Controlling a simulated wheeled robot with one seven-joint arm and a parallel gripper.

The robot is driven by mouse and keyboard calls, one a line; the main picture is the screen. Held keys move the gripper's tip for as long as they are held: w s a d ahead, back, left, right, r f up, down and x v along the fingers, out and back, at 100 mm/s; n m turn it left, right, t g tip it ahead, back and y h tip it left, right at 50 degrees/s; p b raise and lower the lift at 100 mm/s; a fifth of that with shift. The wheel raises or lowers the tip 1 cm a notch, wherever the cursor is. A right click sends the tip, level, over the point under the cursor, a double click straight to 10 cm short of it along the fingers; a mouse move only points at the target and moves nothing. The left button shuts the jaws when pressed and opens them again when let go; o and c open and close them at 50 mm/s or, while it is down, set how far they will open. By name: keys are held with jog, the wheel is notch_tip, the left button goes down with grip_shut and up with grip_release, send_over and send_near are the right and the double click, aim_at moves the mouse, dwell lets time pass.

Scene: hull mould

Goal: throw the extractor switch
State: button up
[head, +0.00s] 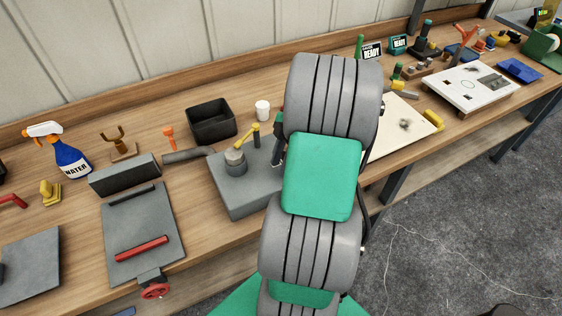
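I cannot pick out a switch marked as the extractor's in the head view. A grey block (235,198) on the bench bears a round grey cylinder (235,161) and a small yellow lever-like piece (247,136); I cannot tell if this is the switch. My grey and green arm rises in front of the bench and covers the block's right side and part of the bench behind. My gripper cannot be made out; the arm hides that area.
A long wooden bench (205,255) runs along the wall. On it are a spray bottle (67,155), black bin (211,121), white cup (262,110), grey plate with red handle (120,215), and white panel (468,88) at right. Grey floor (470,210) lies clear at lower right.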

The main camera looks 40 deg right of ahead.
jog(key=shift+c, duration=0.5)
grip_shut()
jog(key=g+p, duration=0.1)
jog(key=p, duration=0.3)
jog(key=shift+w+r+g+y, duration=0.3)
jog(key=shift+r+g, duration=0.05)
jog(key=shift+g, duration=0.05)
jog(key=shift+w+d+f+m+g+p, duration=0.15)
jog(key=shift+m+g+p, duration=0.15)
jog(key=shift+g+p, duration=0.25)
jog(key=shift+w+f+g+y+p, duration=0.15)
jog(key=shift+f+g+y+p, duration=0.2)
jog(key=shift+g+p, duration=0.2)
